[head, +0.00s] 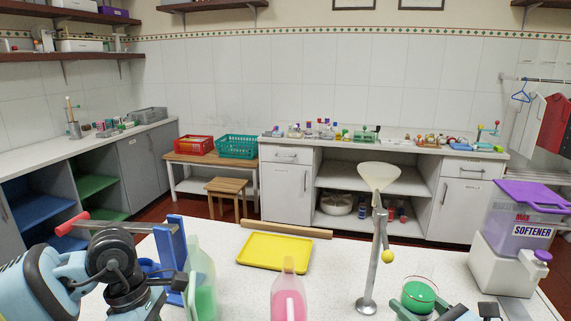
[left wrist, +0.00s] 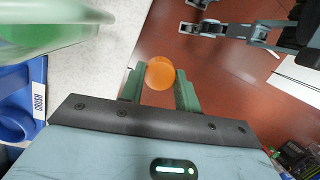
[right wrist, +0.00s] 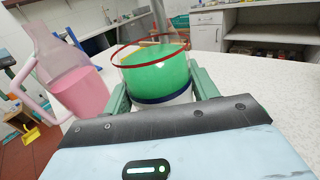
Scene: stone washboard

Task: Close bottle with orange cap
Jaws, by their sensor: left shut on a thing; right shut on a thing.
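My left gripper (left wrist: 159,78) is shut on an orange cap (left wrist: 160,73), which sits between its fingertips in the left wrist view. My right gripper (right wrist: 162,88) is shut around a clear open-topped container (right wrist: 158,72) with green content, a red rim ring and a dark blue lower ring. This container also shows at the lower right of the head view (head: 419,296). A translucent bottle with green content (head: 203,290) stands beside my left arm and shows blurred in the left wrist view (left wrist: 45,28). The frames do not show which bottle the cap fits.
A pink bottle with a handle (right wrist: 78,90) stands left of the held container. A yellow tray (head: 274,254), a rolling pin (head: 287,230), a funnel on a stand (head: 378,178), a blue rack (head: 172,255) and a softener container (head: 520,225) occupy the speckled table.

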